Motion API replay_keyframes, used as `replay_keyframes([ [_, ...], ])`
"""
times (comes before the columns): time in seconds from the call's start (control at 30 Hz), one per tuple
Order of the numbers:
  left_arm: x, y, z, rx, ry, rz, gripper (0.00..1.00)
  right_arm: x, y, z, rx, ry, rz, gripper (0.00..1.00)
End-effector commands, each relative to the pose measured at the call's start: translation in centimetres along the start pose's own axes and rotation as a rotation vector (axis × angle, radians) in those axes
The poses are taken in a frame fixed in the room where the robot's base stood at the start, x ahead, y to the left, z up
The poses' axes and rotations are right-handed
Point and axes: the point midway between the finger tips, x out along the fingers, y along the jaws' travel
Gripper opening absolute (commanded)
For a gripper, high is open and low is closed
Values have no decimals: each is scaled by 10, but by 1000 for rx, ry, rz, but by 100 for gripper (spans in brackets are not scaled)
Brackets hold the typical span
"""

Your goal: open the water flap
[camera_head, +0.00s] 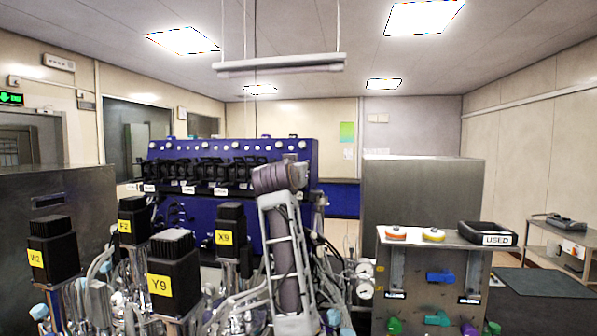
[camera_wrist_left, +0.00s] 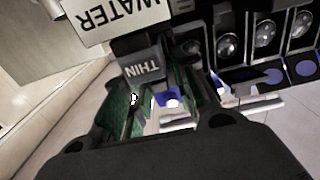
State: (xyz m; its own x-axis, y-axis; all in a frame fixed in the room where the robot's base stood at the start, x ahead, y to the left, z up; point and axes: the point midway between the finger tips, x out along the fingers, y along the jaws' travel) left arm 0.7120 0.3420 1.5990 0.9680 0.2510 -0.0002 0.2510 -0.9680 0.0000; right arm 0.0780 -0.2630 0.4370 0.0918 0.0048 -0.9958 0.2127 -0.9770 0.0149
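A white sign reading WATER (camera_wrist_left: 115,18) shows upside down at the top of the left wrist view. Below it in that view is a dark block labelled THIN (camera_wrist_left: 142,70). I cannot tell which part is the flap, or whether it is open or closed. My left gripper (camera_wrist_left: 157,84) has its two green-padded fingers apart, with the THIN block at their far end. I cannot tell if they touch it. Pale floor and a bit of blue show between the fingers. In the head view the left gripper's fingers cannot be made out. My right gripper is not in view.
A blue rack (camera_head: 170,215) with a row of black units stands mid-room. Several black-topped parts, one labelled Y9 (camera_head: 172,285), and tubing crowd the front. A metal cabinet (camera_head: 425,195) and a black tray labelled USED (camera_head: 487,232) are at right. Round gauges (camera_wrist_left: 229,47) sit right of the gripper.

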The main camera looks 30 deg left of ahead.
Motion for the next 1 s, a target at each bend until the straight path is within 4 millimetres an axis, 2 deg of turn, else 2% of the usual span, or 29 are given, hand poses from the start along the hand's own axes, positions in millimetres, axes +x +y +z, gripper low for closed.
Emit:
replay_keyframes([
  [0.03, 0, 0, 0, 0, 0, 0, 13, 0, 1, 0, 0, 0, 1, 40],
  [0.1, 0, 0, 0, 0, 0, 0, 4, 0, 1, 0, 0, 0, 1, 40],
  [0.57, -1, 0, -1, 1, -42, 1, 4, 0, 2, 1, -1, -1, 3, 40],
  [1.0, -3, 0, -5, 1, -222, 0, 4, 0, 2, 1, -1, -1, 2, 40],
])
